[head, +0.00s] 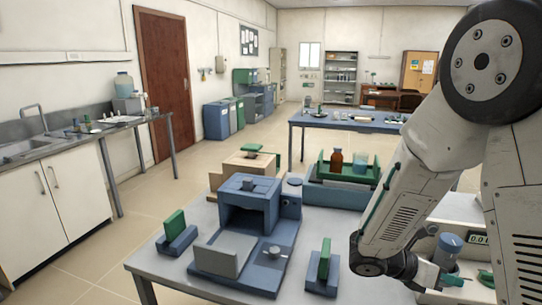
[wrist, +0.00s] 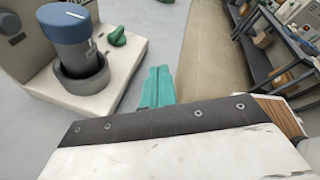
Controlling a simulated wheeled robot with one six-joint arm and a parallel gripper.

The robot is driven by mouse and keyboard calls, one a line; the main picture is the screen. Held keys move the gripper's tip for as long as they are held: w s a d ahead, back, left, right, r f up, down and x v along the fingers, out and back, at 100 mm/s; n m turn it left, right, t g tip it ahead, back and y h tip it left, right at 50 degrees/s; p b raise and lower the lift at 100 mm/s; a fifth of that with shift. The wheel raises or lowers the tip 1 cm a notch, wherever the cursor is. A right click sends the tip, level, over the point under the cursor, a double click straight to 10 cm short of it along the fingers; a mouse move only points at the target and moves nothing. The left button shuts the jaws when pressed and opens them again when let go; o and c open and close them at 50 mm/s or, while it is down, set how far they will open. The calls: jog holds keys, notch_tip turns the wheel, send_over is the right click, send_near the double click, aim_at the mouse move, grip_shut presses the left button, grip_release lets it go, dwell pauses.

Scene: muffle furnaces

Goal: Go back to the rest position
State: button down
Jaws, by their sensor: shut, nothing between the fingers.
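My gripper (wrist: 157,88) shows in the wrist view as teal fingers, shut and empty, above the grey surface. They are beside a pale device (wrist: 125,70) that bears a grey cylinder with a blue lid (wrist: 68,22) and a green knob (wrist: 117,36). In the head view my arm reaches down on the right, and its wrist is low beside the same blue-lidded cylinder (head: 448,242). The fingertips are hard to make out there. A blue muffle furnace (head: 250,190) stands on the table with its dark chamber open to the front.
A grey plate (head: 222,258) stands upright before the furnace. Green pieces in blue holders stand to its left (head: 176,237) and right (head: 321,268). Behind are a wooden box (head: 228,165) and a green tray (head: 345,172) with a brown bottle (head: 336,160). Bare tabletop shows at front right.

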jog(key=s+a+r+m+t+y, duration=0.1)
jog(key=s+a+r+m+y, duration=0.6)
jog(key=s+m, duration=0.2)
jog(key=s+a+r+m+t+y, duration=0.2)
jog(key=s+a+r+m+y, duration=0.4)
jog(key=m, duration=0.7)
jog(key=s+r+y, duration=0.1)
jog(key=s+r, duration=0.1)
jog(key=s, duration=0.1)
jog(key=shift+s+a, duration=0.2)
jog(key=shift+a, duration=0.15)
jog(key=shift+d, duration=0.1)
